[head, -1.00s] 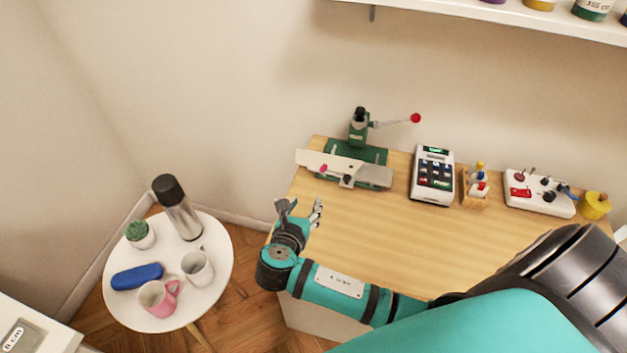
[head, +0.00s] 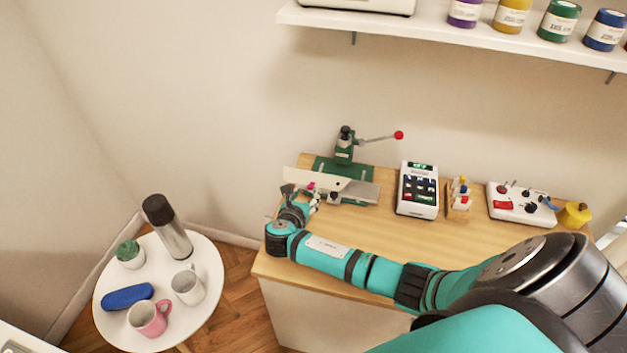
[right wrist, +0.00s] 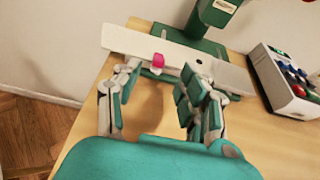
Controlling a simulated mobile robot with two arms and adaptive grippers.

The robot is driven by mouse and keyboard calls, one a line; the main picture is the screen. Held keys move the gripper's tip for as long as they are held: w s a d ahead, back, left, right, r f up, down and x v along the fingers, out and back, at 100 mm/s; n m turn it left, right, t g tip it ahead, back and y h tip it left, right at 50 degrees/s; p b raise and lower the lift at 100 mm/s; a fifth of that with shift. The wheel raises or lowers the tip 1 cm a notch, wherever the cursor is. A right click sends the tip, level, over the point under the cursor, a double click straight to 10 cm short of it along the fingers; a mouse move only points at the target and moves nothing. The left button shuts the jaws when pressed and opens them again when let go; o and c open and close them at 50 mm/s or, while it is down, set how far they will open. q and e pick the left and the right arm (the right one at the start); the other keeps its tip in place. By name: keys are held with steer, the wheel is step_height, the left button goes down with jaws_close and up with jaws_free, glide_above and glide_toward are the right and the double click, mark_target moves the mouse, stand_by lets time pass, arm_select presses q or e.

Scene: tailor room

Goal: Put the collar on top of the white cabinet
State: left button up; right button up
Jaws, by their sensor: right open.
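A long flat cream-white strip, which looks like the collar (head: 305,179), lies across the green hand press (head: 344,165) at the back left of the wooden worktop. In the right wrist view the strip (right wrist: 135,42) carries a small pink piece (right wrist: 158,61). My right gripper (head: 302,194) is at the strip's near side. In the wrist view its open fingers (right wrist: 160,95) stand apart with nothing between them, pointing at the strip. A white surface (head: 15,346) at the bottom left corner may be the white cabinet; most of it is cut off. My left gripper is out of view.
A calculator-like device (head: 418,190), a small wooden holder (head: 458,200) and a white control box (head: 520,206) stand right of the press. A round white table (head: 205,305) with a flask (head: 168,226), mugs and a plant is at left. A shelf (head: 440,36) hangs above.

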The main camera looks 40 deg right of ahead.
mark_target(310, 187)
steer(key=shift+w+d+f, duration=0.1)
steer(key=shift+w+d, duration=0.15)
steer(key=shift+d, duration=0.05)
steer(key=x, duration=0.4)
steer(key=shift+w+f, duration=0.15)
steer(key=shift+c, duration=1)
steer(key=c, duration=0.4)
jaws_close()
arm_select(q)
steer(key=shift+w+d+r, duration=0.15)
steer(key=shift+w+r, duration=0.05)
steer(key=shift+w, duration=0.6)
